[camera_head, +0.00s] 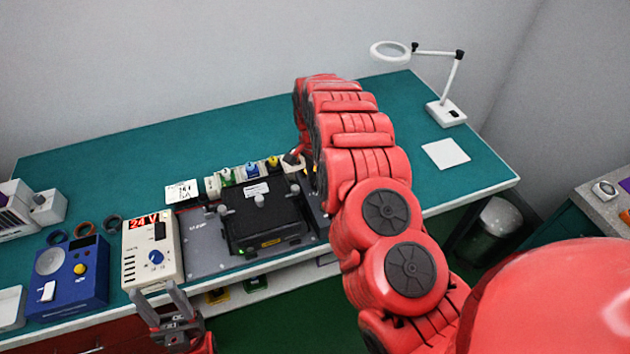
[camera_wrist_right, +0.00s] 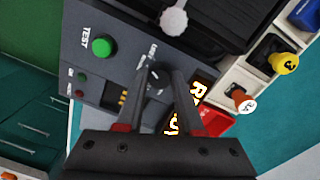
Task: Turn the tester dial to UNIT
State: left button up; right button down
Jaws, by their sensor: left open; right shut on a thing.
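The tester panel (camera_wrist_right: 78,58) is dark grey in the right wrist view, with a green TEST button (camera_wrist_right: 102,46), small lamps and an amber lit display (camera_wrist_right: 195,97) partly covered by a finger. The small dial (camera_wrist_right: 155,76) sits between the fingertips of my right gripper (camera_wrist_right: 158,72), which is shut on it. White lettering is beside the dial; its pointer setting is too small and covered to tell. In the head view my right arm hides the dial and most of the panel. My left gripper (camera_head: 156,290) is open and empty in front of the white power supply (camera_head: 152,248).
A black fixture (camera_head: 262,220) on a grey plate lies left of my right arm. Several coloured connectors (camera_head: 250,170) stand in a row behind it. A blue box (camera_head: 70,272) is at the left. The back of the green bench (camera_head: 200,140) is clear.

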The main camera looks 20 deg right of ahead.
aim_at(314, 180)
jog(key=shift+m, duration=1.2)
jog(key=c, duration=0.5)
grip_release()
jog(key=shift+c, duration=0.2)
jog(key=shift+w+r+b, duration=0.1)
jog(key=shift+r+b, duration=0.25)
jog(key=shift+r, duration=0.15)
jog(key=r+p, duration=0.1)
jog(key=r, duration=0.2)
jog(key=r+p, duration=0.1)
jog(key=r, duration=0.2)
jog(key=shift+w+a, duration=0.1)
jog(key=shift+w, duration=0.1)
notch_tip(314, 180, up, 10)
jog(key=b, duration=0.2)
jog(key=shift+r+b, duration=0.2)
jog(key=shift+b, duration=0.1)
